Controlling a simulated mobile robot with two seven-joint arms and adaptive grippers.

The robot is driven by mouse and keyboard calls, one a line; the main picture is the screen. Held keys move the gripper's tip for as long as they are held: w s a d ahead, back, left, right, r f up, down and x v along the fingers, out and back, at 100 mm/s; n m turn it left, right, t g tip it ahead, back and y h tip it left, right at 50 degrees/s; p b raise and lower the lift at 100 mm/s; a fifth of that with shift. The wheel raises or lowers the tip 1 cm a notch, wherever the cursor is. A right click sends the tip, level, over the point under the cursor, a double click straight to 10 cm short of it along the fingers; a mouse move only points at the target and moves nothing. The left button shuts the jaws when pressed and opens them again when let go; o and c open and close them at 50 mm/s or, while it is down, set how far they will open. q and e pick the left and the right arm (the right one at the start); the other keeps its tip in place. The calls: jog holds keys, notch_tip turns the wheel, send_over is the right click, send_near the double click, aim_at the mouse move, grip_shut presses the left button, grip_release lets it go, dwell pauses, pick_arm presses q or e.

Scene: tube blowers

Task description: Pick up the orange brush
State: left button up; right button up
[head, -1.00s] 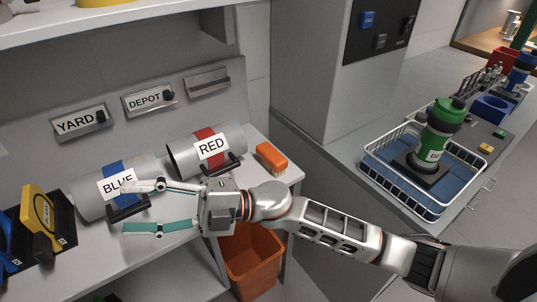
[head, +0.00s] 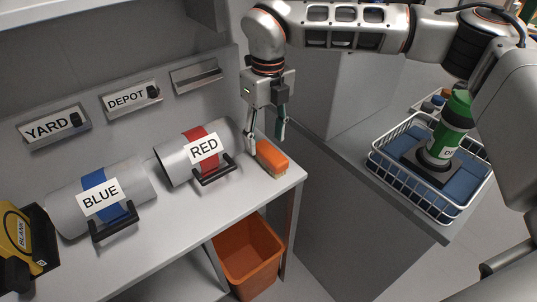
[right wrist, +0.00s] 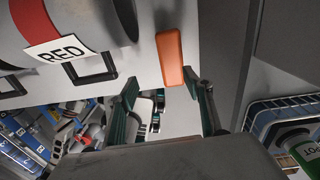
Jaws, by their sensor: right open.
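The orange brush (head: 271,155) lies on the light shelf near its right end, just right of the RED cylinder, with pale bristles along its lower side. My right gripper (head: 266,142) points down above the brush, its two teal-lined fingers apart and nothing between them. In the right wrist view the brush (right wrist: 170,58) appears beyond the fingertips, between the lines of the two open fingers (right wrist: 168,92). The gripper does not hold it. Whether a fingertip touches it I cannot tell. My left gripper is not in view.
The RED cylinder (head: 181,157) with a black handle stands close left of the brush; the BLUE cylinder (head: 63,206) is farther left. An orange bin (head: 247,262) sits below the shelf. A wire basket (head: 385,178) holding a green-topped tube is on the right counter.

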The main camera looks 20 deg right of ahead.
aim_at(270, 151)
jog(key=shift+w+d+r+h, duration=0.3)
jog(key=shift+w+d, duration=0.15)
jog(key=shift+d, duration=0.1)
jog(key=shift+w+d+f, duration=0.15)
jog(key=shift+f, duration=1)
jog(key=shift+w+d+f, duration=0.1)
jog(key=shift+w+f, duration=0.05)
jog(key=shift+f, duration=2.5)
jog(key=c, duration=1.2)
